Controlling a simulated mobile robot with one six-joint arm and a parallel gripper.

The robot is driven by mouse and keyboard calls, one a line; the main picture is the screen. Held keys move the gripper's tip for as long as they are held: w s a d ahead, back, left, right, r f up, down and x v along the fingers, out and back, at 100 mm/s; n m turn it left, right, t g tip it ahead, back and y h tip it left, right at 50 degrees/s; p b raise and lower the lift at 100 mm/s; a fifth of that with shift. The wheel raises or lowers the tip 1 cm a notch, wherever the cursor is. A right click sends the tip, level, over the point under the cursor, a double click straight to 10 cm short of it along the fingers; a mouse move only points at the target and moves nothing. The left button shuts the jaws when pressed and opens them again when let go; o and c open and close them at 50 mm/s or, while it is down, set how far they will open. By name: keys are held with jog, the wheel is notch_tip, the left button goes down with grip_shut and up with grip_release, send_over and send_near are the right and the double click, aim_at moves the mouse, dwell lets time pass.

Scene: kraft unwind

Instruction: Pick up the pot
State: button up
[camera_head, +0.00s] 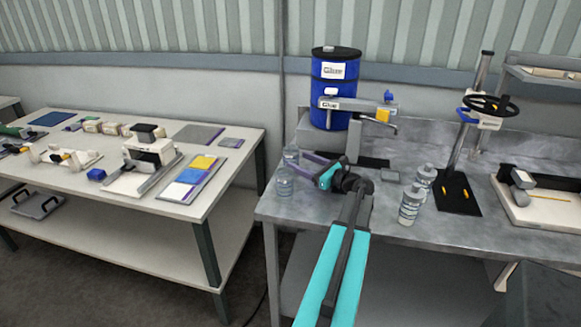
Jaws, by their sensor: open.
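No object is clearly marked as the pot. Small clear jars with pale labels stand on the metal bench (384,229), and one of them may be it. One jar (285,183) is near the bench's left front edge, and another (291,154) is just behind it. Two more, a front one (410,205) and a rear one (426,176), stand to the right of my arm. My gripper (298,163) is open, with purple fingers pointing left towards the two left jars. I cannot tell whether a finger touches a jar. No jar is seen held.
A blue drum (334,101) labelled glue stands at the back, behind a grey dispenser arm (360,105). A stand with a black handwheel (490,106) is on the right. A white table (225,166) with pads and devices is left, across a gap.

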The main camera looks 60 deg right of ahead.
aim_at(297, 160)
jog(key=shift+w, duration=0.2)
jog(key=shift+w+d+f+p, duration=0.15)
jog(key=shift+w+p, duration=0.4)
jog(key=shift+w, duration=0.75)
jog(key=shift+w+d+p, duration=0.2)
jog(key=shift+w+p, duration=0.3)
jog(key=shift+w, duration=0.75)
jog(key=shift+s, duration=0.1)
jog(key=c, duration=1.2)
